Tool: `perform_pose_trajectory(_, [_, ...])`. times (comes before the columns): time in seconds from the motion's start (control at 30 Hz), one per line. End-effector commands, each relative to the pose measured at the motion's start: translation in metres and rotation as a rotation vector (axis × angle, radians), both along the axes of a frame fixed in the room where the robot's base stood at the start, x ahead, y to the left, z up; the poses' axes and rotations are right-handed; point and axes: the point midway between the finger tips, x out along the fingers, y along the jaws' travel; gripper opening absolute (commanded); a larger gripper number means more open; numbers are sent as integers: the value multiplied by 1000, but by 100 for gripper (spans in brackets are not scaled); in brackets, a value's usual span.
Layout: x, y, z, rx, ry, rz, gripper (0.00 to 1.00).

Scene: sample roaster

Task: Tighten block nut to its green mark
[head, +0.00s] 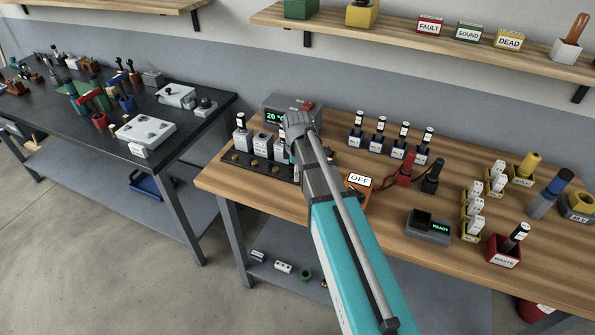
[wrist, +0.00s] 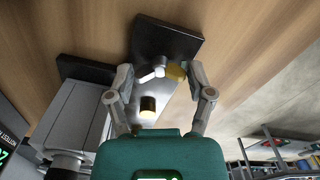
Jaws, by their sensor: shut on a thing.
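My gripper (wrist: 160,76) shows in the wrist view with its two grey fingers on either side of small pale and brass-coloured parts. It is shut on what appears to be the block nut (wrist: 176,71), at the edge of a dark block (wrist: 168,36). The exact contact at the fingertips is hard to make out. In the head view my arm covers the right end of the black board (head: 262,174) and hides the gripped nut. I cannot make out a green mark on the nut.
Grey blocks (head: 262,144) stand along the board, with brass nuts (head: 234,156) in front. A grey display box (head: 272,115) is behind. An orange meter reading OFF (head: 359,182) sits close right of my arm. Labelled holders (head: 380,138) stand farther right.

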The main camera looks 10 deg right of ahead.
Motion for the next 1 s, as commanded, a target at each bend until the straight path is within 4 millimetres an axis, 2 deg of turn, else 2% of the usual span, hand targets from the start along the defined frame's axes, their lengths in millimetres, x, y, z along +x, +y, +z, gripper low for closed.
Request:
perform_pose_trajectory(0.5, [-2, 0, 0, 0, 3, -333, 21])
perform_pose_trajectory(0.9, [-2, 0, 0, 0, 4, -366, 21])
perform_pose_trajectory(0.93, [-2, 0, 0, 0, 4, -366, 72])
perform_pose_trajectory(1.0, [-2, 0, 0, 0, 4, -365, 85])
